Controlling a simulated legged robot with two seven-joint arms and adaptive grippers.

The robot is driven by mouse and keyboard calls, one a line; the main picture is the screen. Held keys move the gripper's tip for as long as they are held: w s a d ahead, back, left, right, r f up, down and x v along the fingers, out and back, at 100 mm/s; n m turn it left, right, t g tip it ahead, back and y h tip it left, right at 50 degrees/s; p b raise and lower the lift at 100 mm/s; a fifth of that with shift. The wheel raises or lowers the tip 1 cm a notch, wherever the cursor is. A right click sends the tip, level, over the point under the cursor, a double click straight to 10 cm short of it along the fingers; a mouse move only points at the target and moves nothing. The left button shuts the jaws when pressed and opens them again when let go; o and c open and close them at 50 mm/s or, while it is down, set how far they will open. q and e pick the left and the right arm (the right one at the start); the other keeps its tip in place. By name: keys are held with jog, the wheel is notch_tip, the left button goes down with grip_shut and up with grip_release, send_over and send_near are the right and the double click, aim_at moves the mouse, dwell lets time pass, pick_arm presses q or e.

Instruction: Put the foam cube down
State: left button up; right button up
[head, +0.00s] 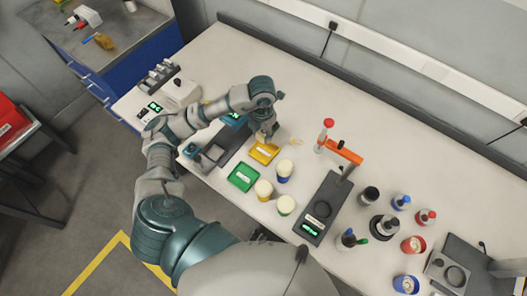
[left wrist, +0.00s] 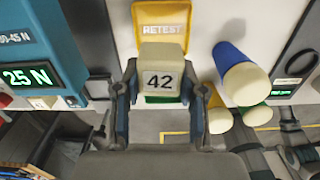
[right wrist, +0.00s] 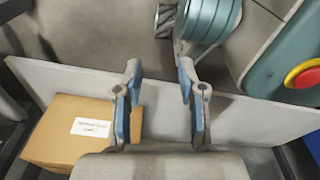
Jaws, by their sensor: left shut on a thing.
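My left gripper (left wrist: 163,100) is shut on a pale foam cube (left wrist: 160,65) marked 42, with a finger on each side of it. In the head view the left gripper (head: 264,135) is over the bench by the yellow RETEST tray (head: 264,153), which also shows behind the cube in the left wrist view (left wrist: 160,14). A green tray (head: 243,177) lies nearer the bench's front edge; the cube partly hides it in the wrist view. My right gripper (right wrist: 160,100) is open and empty in the right wrist view, away from the bench top.
Cream-topped cylinders with blue (head: 284,170), yellow (head: 264,190) and green (head: 286,206) parts stand right of the trays. A tester with a 25 N display (left wrist: 30,75) is at left. An orange-armed stand (head: 343,152) is farther right. A cardboard box (right wrist: 80,130) is below my right gripper.

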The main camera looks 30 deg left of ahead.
pick_arm(q)
jog(key=shift+a+f+n, duration=0.15)
jog(key=shift+f+n, duration=0.15)
jog(key=shift+n, duration=0.1)
send_over(263, 153)
jog(key=f, duration=0.5)
jog(key=shift+d+f, duration=0.3)
jog(key=shift+f, duration=0.1)
jog(key=f, duration=0.3)
jog(key=shift+s+a+f, duration=0.1)
jog(key=shift+a+f, duration=0.05)
jog(key=shift+a, duration=0.05)
jog(key=shift+a+f, duration=0.15)
jog(key=shift+a, duration=0.1)
jog(key=o, duration=0.5)
jog(key=shift+c, duration=0.2)
jog(key=shift+d, duration=0.1)
jog(key=shift+d, duration=0.1)
jog(key=shift+d+r, duration=0.15)
jog(key=shift+r, duration=0.4)
notch_tip(263, 153, up, 11)
jog(key=shift+r, duration=0.1)
